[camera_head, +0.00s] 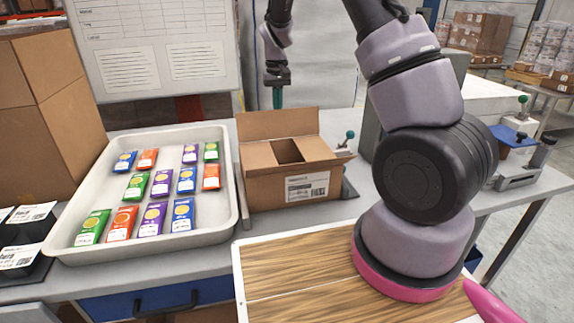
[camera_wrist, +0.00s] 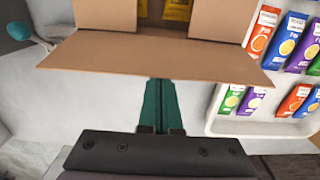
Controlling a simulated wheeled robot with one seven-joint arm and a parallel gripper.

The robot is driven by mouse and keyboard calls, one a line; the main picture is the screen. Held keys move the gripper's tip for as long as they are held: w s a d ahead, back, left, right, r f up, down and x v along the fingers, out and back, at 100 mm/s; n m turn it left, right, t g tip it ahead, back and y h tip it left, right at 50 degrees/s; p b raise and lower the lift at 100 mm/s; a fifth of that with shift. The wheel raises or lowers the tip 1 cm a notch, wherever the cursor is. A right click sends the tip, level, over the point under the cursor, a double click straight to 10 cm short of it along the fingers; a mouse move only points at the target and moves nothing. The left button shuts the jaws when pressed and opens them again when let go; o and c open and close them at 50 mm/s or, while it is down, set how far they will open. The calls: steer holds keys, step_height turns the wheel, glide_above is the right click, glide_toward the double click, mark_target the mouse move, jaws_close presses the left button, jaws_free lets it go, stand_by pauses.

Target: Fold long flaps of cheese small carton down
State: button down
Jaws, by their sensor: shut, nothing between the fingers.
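The small cheese carton (camera_head: 265,192) is an open brown box with a label on its front, on the bench beside the tray. Its far long flap (camera_head: 277,123) stands up. Both short flaps lie inward, with a gap between them; in the wrist view, yellow packs (camera_wrist: 177,10) show through it. The near long flap is hard to make out and seems to hang down the front. My gripper (camera_head: 277,97) is shut and empty, pointing down just behind the far flap. In the wrist view its green fingers (camera_wrist: 161,100) sit by the edge of that flap (camera_wrist: 155,55).
A white tray (camera_head: 62,240) with several coloured packs stands left of the carton. A large brown box (camera_head: 60,130) is further left. A wooden board (camera_head: 295,290) lies in front. A green-knobbed fixture (camera_head: 349,136) stands at the carton's right.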

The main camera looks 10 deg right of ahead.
mark_target(280, 112)
steer(key=shift+s+r, duration=0.2)
steer(key=shift+s, duration=0.8)
steer(key=shift+s+r, duration=0.15)
steer(key=shift+s, duration=0.95)
steer(key=s, duration=0.1)
steer(key=s+f, duration=0.1)
steer(key=s, duration=0.1)
steer(key=shift+s, duration=0.1)
